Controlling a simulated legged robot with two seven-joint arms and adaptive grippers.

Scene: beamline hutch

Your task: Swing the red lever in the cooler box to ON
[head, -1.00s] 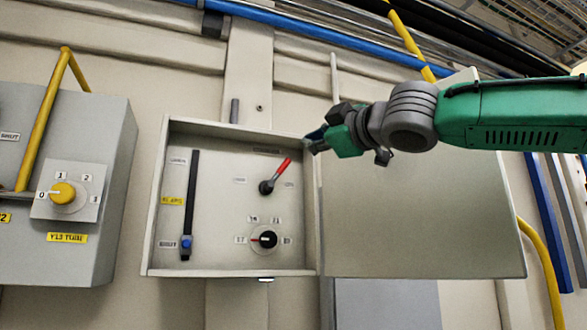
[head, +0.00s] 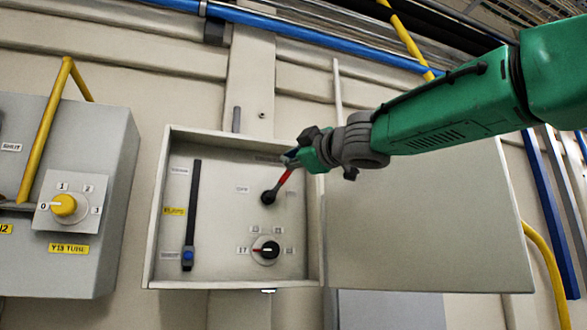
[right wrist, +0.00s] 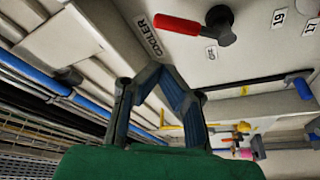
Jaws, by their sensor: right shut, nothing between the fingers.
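The red lever (head: 284,178) sits in the open grey cooler box (head: 153,220). Its black pivot (head: 268,198) is at the lower left and its handle slants up to the right. My right gripper (head: 291,158) is shut and empty at the lever's upper end, covering the handle's tip in the head view. In the right wrist view the closed fingertips (right wrist: 160,70) show apart from the red handle (right wrist: 178,24), which lies beyond them near the COOLER label (right wrist: 151,36). My left gripper is out of view.
Left in the box is a slider with a blue knob (head: 188,256); below the lever is a black rotary knob (head: 268,250). The open door (head: 420,230) spreads right. A grey box with a yellow knob (head: 63,205) stands at left.

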